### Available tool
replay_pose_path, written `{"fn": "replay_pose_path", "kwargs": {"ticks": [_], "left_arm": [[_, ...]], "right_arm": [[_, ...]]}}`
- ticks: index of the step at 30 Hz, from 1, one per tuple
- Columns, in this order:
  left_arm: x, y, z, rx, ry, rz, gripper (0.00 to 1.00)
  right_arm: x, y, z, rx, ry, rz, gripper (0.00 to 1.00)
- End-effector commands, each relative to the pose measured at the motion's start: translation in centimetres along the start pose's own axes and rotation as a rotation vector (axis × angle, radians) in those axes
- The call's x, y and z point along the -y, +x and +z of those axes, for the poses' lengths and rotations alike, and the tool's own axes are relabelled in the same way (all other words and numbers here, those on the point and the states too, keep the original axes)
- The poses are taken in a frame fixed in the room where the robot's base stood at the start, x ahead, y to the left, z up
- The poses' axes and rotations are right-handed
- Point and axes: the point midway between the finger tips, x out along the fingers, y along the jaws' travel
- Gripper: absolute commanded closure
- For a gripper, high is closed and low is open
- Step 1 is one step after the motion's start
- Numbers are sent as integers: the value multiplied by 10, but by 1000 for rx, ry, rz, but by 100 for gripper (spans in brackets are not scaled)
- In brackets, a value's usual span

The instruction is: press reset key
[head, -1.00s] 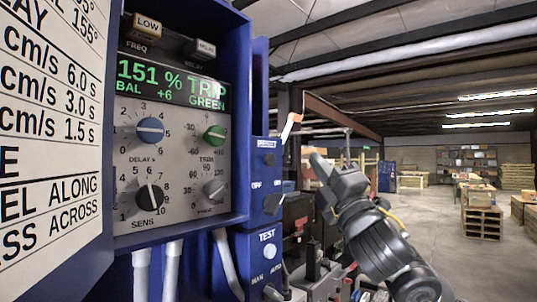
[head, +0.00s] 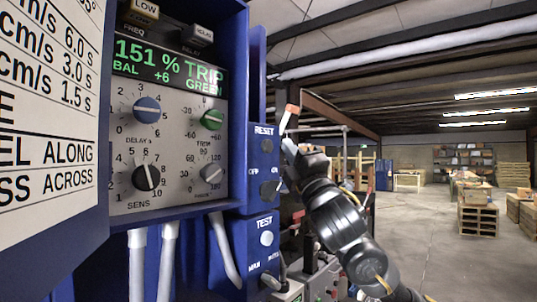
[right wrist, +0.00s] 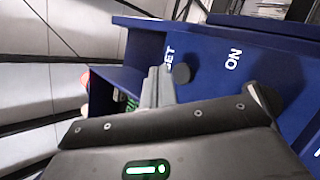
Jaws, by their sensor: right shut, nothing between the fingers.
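The reset key is a dark round button (head: 267,146) under the RESET label on a blue control box. My right gripper (head: 289,147) is shut and empty, just right of the RESET box in the head view. In the right wrist view its closed grey fingers (right wrist: 158,88) point at the blue panel right beside the dark button. Whether they touch the panel cannot be told. My left gripper is not in view.
Below the reset key are an OFF/ON switch (head: 270,190) and a TEST button (head: 267,238). A blue cabinet at left holds a display (head: 165,66) reading 151 % TRIP and several knobs. An orange-and-white lamp (head: 290,118) stands behind. Open warehouse floor lies at right.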

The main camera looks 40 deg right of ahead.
Motion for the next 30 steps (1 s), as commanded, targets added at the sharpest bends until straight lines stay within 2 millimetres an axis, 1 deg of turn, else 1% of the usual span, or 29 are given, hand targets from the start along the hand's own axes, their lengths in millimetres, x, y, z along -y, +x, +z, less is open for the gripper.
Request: {"fn": "replay_pose_path", "kwargs": {"ticks": [1, 6, 12, 30], "left_arm": [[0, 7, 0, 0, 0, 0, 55], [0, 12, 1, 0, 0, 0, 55], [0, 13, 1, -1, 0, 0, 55], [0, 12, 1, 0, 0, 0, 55]], "right_arm": [[5, 1, -3, 0, 3, 1, 100], [9, 10, -9, -1, 1, 1, 100], [10, 14, -11, -1, -2, 1, 100], [10, 13, -11, -1, -1, 1, 100]]}}
